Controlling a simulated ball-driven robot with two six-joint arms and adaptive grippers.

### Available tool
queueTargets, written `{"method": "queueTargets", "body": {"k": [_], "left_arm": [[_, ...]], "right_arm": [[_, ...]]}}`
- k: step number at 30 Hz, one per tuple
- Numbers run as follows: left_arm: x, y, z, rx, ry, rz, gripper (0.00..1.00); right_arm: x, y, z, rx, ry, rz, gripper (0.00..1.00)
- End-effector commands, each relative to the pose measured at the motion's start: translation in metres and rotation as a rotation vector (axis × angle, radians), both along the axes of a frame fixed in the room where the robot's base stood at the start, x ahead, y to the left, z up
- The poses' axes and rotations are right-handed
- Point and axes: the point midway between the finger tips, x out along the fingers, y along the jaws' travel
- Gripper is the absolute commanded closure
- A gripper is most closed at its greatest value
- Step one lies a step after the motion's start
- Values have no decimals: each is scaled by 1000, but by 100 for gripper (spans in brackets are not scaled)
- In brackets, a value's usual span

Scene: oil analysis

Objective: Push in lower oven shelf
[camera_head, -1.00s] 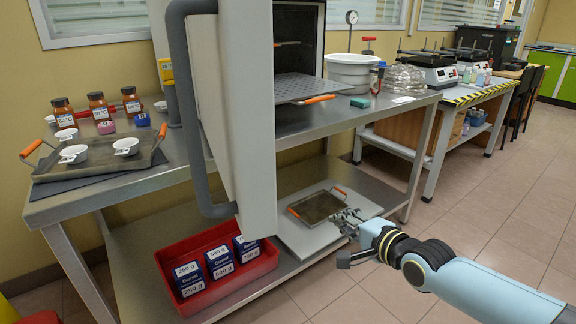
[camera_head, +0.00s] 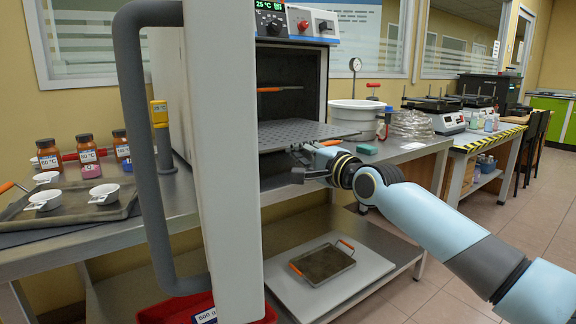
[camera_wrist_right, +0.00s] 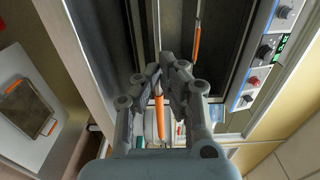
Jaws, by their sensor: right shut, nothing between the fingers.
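The lower oven shelf (camera_head: 290,131) is a grey perforated plate sticking out of the open oven (camera_head: 290,75). Its orange handle (camera_wrist_right: 160,118) shows in the right wrist view beside the fingers; in the head view the handle is largely hidden by my gripper and arm. The upper shelf (camera_head: 280,89) sits farther inside, and its orange handle (camera_wrist_right: 196,45) shows in the wrist view. My right gripper (camera_head: 300,160) is shut and empty, just below the front edge of the lower shelf; I cannot tell if they touch. It also shows in the wrist view (camera_wrist_right: 167,72). My left gripper is out of view.
The open oven door (camera_head: 215,160) with its grey handle stands to the left. A white pot (camera_head: 355,115) and a green block (camera_head: 363,149) are right of the oven. A small tray (camera_head: 325,264) lies on the table's lower level. The floor at right is clear.

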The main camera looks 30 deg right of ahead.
Motion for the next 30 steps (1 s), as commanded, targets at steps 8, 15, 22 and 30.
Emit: {"method": "queueTargets", "body": {"k": [8, 15, 22, 30], "left_arm": [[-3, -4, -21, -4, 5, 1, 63], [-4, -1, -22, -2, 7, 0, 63], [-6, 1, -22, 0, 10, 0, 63], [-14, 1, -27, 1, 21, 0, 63]], "right_arm": [[37, 3, -1, -1, -1, -1, 100], [43, 3, 1, -1, -1, -1, 100], [43, 3, 1, -1, 0, -1, 100], [56, 5, 0, 0, -1, -1, 100]]}}
